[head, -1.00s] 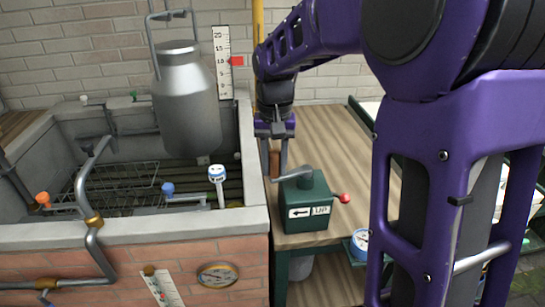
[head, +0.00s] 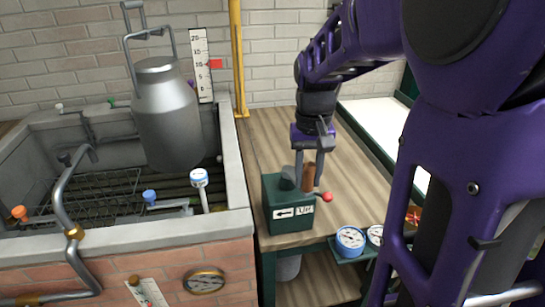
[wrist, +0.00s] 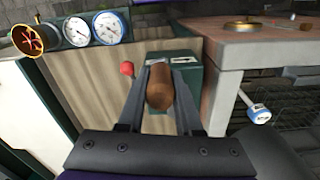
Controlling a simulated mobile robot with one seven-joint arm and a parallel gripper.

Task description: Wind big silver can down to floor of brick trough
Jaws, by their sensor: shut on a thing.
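The big silver can (head: 168,118) hangs upright by its bail over the brick trough (head: 120,262), its lower part below the level of the trough's far rim. A green winch box (head: 287,222) marked with an arrow and "UP" stands on the wooden bench right of the trough. My gripper (head: 308,175) is shut on the winch's brown crank handle (head: 309,177), above the box's right side. In the wrist view the brown handle (wrist: 159,90) sits between the two fingers. The trough floor under the can is mostly hidden.
A red-knobbed lever (head: 326,197) sticks out at the box's right. Dial gauges (head: 350,240) stand at the bench's front right. A scale with a red marker (head: 203,66) is on the back wall. A blue-topped white gauge (head: 200,178) rises inside the trough.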

